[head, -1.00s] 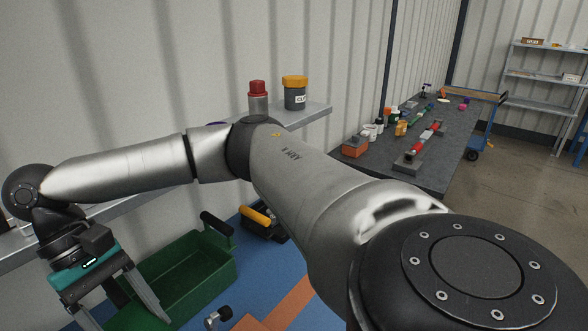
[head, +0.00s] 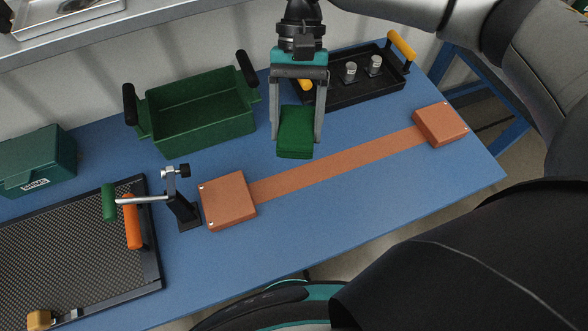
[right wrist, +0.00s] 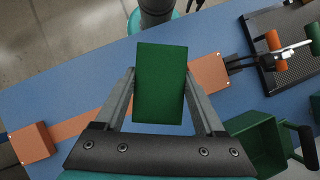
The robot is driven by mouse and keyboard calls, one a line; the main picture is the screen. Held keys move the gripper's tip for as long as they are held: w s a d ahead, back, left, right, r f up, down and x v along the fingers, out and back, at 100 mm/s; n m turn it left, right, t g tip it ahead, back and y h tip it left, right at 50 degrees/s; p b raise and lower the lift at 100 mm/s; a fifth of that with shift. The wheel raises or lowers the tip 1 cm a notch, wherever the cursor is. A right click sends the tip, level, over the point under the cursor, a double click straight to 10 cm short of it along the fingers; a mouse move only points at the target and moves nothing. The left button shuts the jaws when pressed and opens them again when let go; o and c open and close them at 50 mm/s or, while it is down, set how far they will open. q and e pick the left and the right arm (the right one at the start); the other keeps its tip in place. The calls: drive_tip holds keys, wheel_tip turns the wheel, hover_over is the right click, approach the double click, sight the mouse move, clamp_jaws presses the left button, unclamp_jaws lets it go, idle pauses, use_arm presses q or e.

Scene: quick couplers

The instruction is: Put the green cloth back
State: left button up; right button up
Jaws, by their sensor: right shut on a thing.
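The green cloth (head: 295,131) is a folded, block-like bundle. My right gripper (head: 298,132) points down and is shut on it, with one finger on each side. In the right wrist view the cloth (right wrist: 161,83) sits between the two fingers and hides part of the orange strip. In the head view it hangs over the blue table, right of the green crate (head: 203,137) and in front of the black tray. The crate's visible inside is empty. My left gripper is not in view.
The blue table (head: 330,215) carries an orange strip (head: 345,163) between two orange blocks. A black tray (head: 352,92) with two metal couplers is behind. A clamp post (head: 181,208) and mesh mat (head: 60,245) are left. A dark green box (head: 38,160) stands at far left.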

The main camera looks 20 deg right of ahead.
sight(284, 138)
drive_tip(key=f+m, duration=0.1)
drive_tip(key=m, duration=0.1)
drive_tip(key=a+m+t+y+p, duration=0.1)
drive_tip(key=m, duration=0.1)
drive_tip(key=a+f+m+y, duration=0.1)
drive_tip(key=shift+s+f+m+t+p, duration=0.2)
drive_tip(key=shift+f+m+t+p, duration=0.1)
drive_tip(key=shift+m+t, duration=0.1)
drive_tip(key=m, duration=0.1)
drive_tip(key=a+m+t+y+p, duration=0.1)
drive_tip(key=m, duration=0.1)
drive_tip(key=shift+w+f+m+t, duration=0.1)
drive_tip(key=shift+f+m+t, duration=0.2)
drive_tip(key=shift+f, duration=0.1)
drive_tip(key=m+t, duration=0.1)
drive_tip(key=m, duration=0.1)
drive_tip(key=m+t+p, duration=0.1)
drive_tip(key=shift+w+f+m+y, duration=0.15)
drive_tip(key=shift+m+y, duration=0.15)
drive_tip(key=shift+m, duration=0.1)
drive_tip(key=m, duration=0.1)
drive_tip(key=m+t, duration=0.1)
drive_tip(key=shift+w+d+m+p, duration=0.15)
drive_tip(key=shift+d+m+p, duration=0.05)
drive_tip(key=shift+m+p, duration=0.1)
drive_tip(key=shift+w+d+m+t, duration=0.15)
drive_tip(key=shift+d+m+t, duration=0.1)
drive_tip(key=shift+m+t, duration=0.45)
